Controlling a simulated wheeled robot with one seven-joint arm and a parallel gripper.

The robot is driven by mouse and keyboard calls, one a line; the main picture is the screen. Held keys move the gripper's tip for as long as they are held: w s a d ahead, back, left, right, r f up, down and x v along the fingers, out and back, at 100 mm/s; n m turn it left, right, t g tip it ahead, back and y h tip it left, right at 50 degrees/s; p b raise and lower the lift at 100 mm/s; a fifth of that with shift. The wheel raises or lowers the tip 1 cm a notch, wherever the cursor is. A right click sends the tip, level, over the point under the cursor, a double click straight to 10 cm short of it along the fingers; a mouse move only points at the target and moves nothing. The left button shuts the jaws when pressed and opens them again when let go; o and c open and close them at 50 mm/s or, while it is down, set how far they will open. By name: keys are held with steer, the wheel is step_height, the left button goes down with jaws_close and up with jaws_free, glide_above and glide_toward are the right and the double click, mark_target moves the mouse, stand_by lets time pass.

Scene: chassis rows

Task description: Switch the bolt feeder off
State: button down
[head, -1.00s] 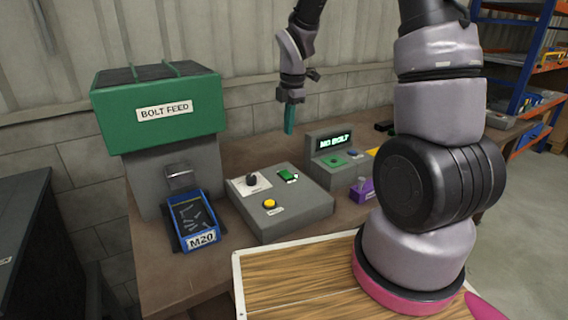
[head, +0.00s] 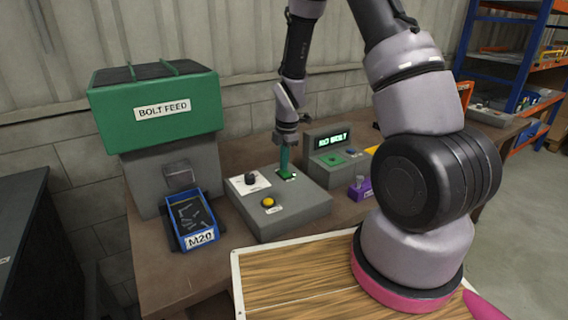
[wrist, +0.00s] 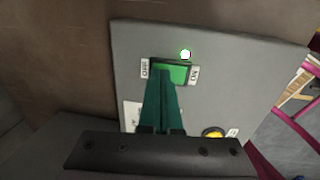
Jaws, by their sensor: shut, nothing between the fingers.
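The bolt feeder (head: 155,115) is a green and grey machine labelled BOLT FEED, at the left of the bench. In front of it sits a grey control box (head: 300,208) with a black knob (head: 251,179), a yellow button (head: 268,202) and a green rocker switch (head: 288,174). In the wrist view the green rocker (wrist: 176,72) lies between two labels, one reading ON at its right; a lamp (wrist: 185,54) beside it is lit. My gripper (head: 284,170) is shut and empty, its green fingertips at the rocker, covering part of it. I cannot tell whether they touch.
A blue M20 bin (head: 192,222) with bolts stands under the feeder. A second grey box (head: 335,153) with a NO BOLT display and a purple block with a lever (head: 360,188) stand to the right. A wood-topped surface (head: 290,280) lies in front.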

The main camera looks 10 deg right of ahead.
mark_target(289, 175)
steer(key=shift+f, duration=0.3)
stand_by(0.4)
steer(key=shift+s+d, duration=0.1)
steer(key=shift+s, duration=0.05)
steer(key=shift+s+d+r, duration=0.15)
steer(key=shift+s, duration=0.45)
steer(key=shift+r, duration=0.2)
step_height(289, 175, up, 14)
steer(key=s, duration=0.1)
steer(key=shift+s+d+f, duration=0.25)
steer(key=shift+s, duration=0.05)
steer(key=shift+w, duration=0.15)
